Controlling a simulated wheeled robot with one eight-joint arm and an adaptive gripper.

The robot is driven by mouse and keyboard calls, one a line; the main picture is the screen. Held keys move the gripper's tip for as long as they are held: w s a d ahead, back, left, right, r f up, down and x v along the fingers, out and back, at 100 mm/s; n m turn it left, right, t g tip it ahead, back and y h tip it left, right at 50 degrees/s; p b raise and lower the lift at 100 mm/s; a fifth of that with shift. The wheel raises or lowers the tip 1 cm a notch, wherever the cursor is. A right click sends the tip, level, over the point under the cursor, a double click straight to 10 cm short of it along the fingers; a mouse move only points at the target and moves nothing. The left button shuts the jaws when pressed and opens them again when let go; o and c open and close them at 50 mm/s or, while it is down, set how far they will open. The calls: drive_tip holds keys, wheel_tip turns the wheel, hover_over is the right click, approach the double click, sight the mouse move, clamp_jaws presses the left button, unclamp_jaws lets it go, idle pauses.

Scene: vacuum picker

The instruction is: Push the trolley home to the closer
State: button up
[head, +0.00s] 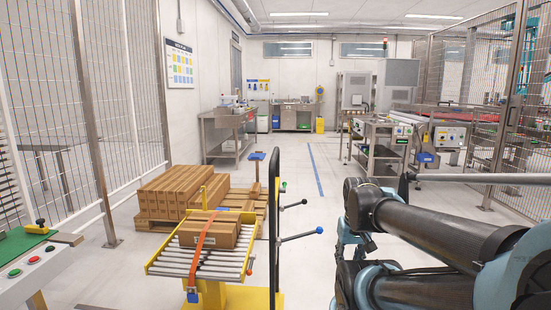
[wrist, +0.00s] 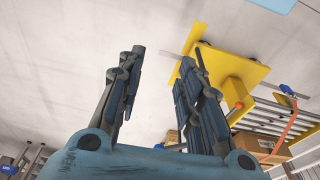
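A yellow trolley (head: 235,298) with a roller deck stands at the lower middle of the head view. Brown cartons (head: 208,234) lie on its rollers under an orange strap. No machine is plainly marked as the closer.
A pallet (head: 170,224) with stacked cartons stands behind the trolley. A green-topped machine (head: 24,250) with buttons is at the left edge. Wire fences line both sides. A bench with machinery (head: 385,135) stands back right. Clear floor with a blue line (head: 315,168) runs up the middle.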

drive_tip(key=shift+o, duration=0.3)
drive_tip(key=shift+o, duration=0.6)
drive_tip(key=shift+s+r, duration=0.15)
drive_tip(key=shift+s, duration=0.05)
drive_tip(key=g+y, duration=0.2)
drive_tip(key=y, duration=1.4)
approach(275, 155)
drive_tip(key=w+d, duration=0.4)
drive_tip(key=d, duration=0.2)
drive_tip(key=shift+m, duration=0.3)
drive_tip(key=a+f, duration=0.1)
drive_tip(key=a, duration=0.4)
drive_tip(key=a+f, duration=0.1)
drive_tip(key=a, duration=0.4)
drive_tip(key=a+f, duration=0.1)
drive_tip(key=a, duration=0.5)
drive_tip(key=shift+w, duration=0.25)
